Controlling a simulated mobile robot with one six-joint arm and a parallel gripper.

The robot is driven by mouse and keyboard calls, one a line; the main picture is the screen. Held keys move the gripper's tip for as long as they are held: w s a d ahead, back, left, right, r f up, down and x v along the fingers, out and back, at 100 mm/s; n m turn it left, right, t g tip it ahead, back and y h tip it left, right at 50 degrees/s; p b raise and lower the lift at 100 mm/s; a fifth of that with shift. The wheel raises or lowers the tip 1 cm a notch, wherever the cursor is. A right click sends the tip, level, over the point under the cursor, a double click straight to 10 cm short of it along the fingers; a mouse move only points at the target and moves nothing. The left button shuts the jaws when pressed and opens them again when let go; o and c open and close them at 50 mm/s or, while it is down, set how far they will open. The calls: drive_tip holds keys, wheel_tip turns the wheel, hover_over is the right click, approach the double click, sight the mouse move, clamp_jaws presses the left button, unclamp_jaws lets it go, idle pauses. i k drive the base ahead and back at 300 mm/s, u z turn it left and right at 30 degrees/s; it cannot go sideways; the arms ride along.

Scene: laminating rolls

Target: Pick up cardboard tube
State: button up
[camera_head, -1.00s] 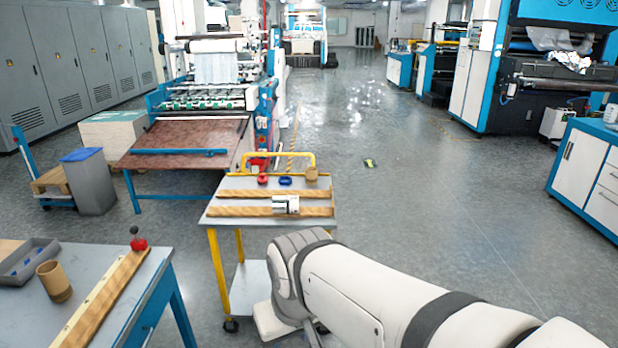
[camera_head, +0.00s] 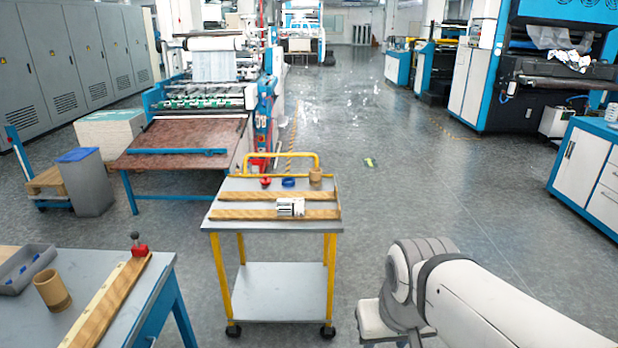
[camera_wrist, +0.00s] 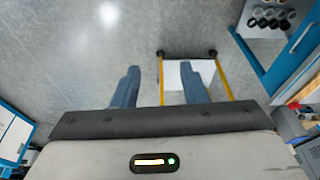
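A tan cardboard tube (camera_head: 52,289) stands upright on the grey left table (camera_head: 140,300). A second, smaller tan tube (camera_head: 315,177) stands at the back right of the yellow-framed cart (camera_head: 270,224). I cannot tell which one the task means. My gripper (camera_wrist: 159,82) shows two blue-grey fingers spread apart with nothing between them. The cart's lower part lies beyond the fingers in the wrist view, and no tan tube shows there. In the head view my arm is at the lower right, and the fingers cannot be made out.
The cart top holds wooden rails, a white labelled block (camera_head: 290,207), a red piece (camera_head: 265,182) and a blue ring (camera_head: 288,183). A grey tray (camera_head: 38,262) and a wooden rail with a red clamp (camera_head: 139,249) are on the left table.

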sight(315, 176)
drive_tip(key=k, duration=0.55)
drive_tip(key=z, duration=0.6)
drive_tip(key=i, duration=0.8)
drive_tip(key=z, duration=0.35)
drive_tip(key=i, duration=1.55)
drive_tip(key=u, duration=1.15)
drive_tip(key=i, duration=0.65)
drive_tip(key=u, duration=0.3)
drive_tip(key=k, duration=0.9)
drive_tip(key=u, duration=0.15)
drive_tip(key=i, duration=0.65)
